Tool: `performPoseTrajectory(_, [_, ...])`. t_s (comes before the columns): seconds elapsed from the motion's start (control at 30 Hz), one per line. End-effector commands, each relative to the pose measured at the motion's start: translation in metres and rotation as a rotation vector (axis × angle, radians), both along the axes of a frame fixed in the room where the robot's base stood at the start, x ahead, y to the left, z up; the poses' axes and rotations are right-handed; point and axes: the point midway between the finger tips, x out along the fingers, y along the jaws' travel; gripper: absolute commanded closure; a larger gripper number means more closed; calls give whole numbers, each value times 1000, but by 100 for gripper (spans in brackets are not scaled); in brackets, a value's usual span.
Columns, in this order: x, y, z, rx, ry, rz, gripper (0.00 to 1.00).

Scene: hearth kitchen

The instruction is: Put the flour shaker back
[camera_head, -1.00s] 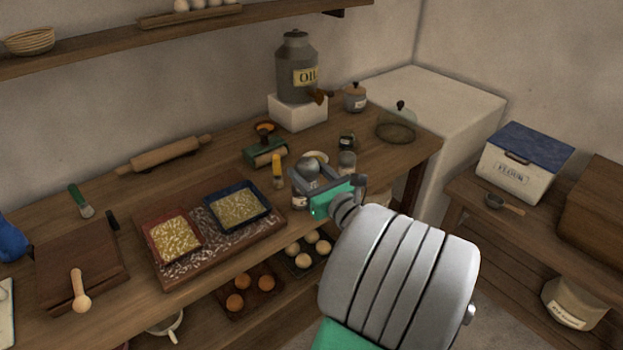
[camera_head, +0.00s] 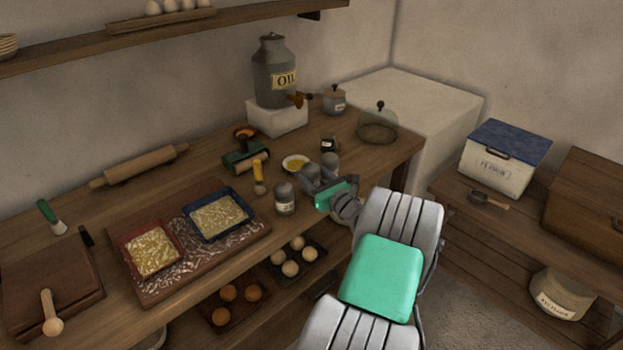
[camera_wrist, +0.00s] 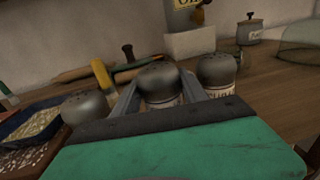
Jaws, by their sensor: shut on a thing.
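My gripper (camera_head: 321,184) is shut on a grey dome-topped shaker (camera_head: 311,171), taken to be the flour shaker; its label is mostly hidden. In the wrist view the held shaker (camera_wrist: 158,78) is upright between the two fingers. A second shaker (camera_head: 285,199) stands on the worktop to its left, and a third shaker (camera_head: 330,160) stands just to its right and behind. The third shaker's label (camera_wrist: 220,91) is only partly readable in the wrist view. I cannot tell whether the held shaker's base touches the worktop.
A small dish (camera_head: 296,163) and a yellow-handled brush (camera_head: 258,176) are close behind and left. A dark jar (camera_head: 328,145), the oil can (camera_head: 275,72) and a glass dome (camera_head: 378,124) stand farther back. Two trays (camera_head: 220,217) (camera_head: 150,253) lie left on a floured board.

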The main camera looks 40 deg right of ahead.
Motion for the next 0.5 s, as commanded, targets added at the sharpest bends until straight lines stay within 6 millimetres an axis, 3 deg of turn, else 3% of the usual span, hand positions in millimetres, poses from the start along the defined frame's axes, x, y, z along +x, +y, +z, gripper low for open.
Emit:
performPoseTrajectory(0.4, [0, -1, -10, -2, -3, -1, 95])
performPoseTrajectory(0.43, [0, 0, -11, -2, -2, -1, 49])
performPoseTrajectory(0.5, [0, 0, -10, -3, -2, -1, 43])
